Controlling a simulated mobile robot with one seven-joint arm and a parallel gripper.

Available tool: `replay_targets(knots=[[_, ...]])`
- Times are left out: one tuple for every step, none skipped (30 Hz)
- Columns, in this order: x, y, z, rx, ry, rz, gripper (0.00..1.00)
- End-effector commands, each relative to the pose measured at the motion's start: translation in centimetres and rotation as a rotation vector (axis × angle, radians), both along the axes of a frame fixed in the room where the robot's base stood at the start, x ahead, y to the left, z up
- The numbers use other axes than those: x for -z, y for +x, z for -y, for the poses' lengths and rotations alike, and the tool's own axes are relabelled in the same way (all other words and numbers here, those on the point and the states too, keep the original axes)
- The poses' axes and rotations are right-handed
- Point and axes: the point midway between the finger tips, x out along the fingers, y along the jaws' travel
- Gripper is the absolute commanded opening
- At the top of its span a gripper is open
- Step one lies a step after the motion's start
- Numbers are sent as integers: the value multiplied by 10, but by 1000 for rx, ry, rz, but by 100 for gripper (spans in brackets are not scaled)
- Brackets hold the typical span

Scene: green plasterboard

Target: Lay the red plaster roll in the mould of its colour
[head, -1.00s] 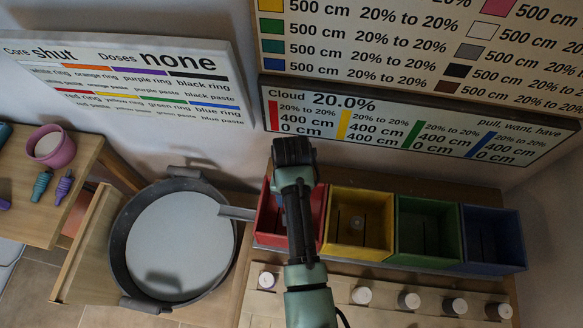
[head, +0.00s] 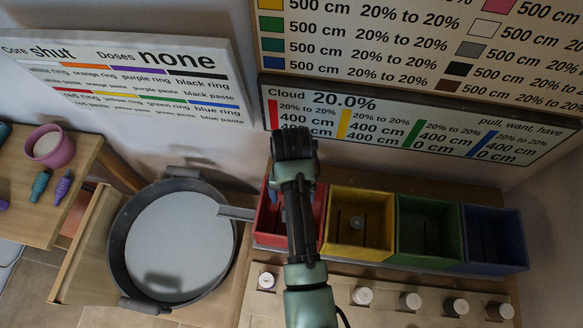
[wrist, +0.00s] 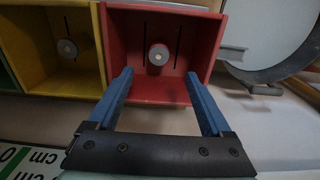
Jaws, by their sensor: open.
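The red box-shaped mould (head: 270,221) stands at the left end of a row of coloured boxes, partly hidden by my arm. In the wrist view the red box (wrist: 200,28) holds a pale, round-ended roll (wrist: 158,55) between two dark slots. My gripper (wrist: 158,75) is open. Its blue fingers are apart at the red box's near side, with the roll's end beyond and between their tips, and nothing is gripped.
A yellow box (head: 337,242) holds a similar round-ended roll (head: 357,222). Green (head: 404,250) and blue (head: 481,262) boxes stand to its right. Several pale rolls, such as one (head: 362,295), sit in a rack in front. A large grey pan (head: 120,240) stands at left.

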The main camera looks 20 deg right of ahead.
Motion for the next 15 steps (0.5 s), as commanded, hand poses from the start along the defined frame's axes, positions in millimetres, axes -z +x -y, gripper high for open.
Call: replay_targets(knots=[[-9, 1, 0, 0, -2, 6, 83], [-16, 2, 1, 0, -2, 7, 83], [-26, 2, 1, 0, -3, 8, 83], [-33, 2, 0, 0, -3, 8, 83], [-41, 2, 1, 0, -3, 8, 83], [-51, 2, 1, 0, -3, 8, 83], [-58, 2, 1, 0, -3, 8, 83], [-71, 1, 0, 0, -3, 6, 83], [-82, 1, 0, 0, -2, 5, 83], [-88, 1, 0, 0, -2, 5, 83], [-93, 0, 0, 0, -1, 2, 83], [-97, 0, 0, 0, 0, -1, 83], [-99, 0, 0, 0, 0, -1, 83], [-101, 0, 0, 0, 0, 0, 83], [-104, 0, 0, 0, 0, 0, 83]])
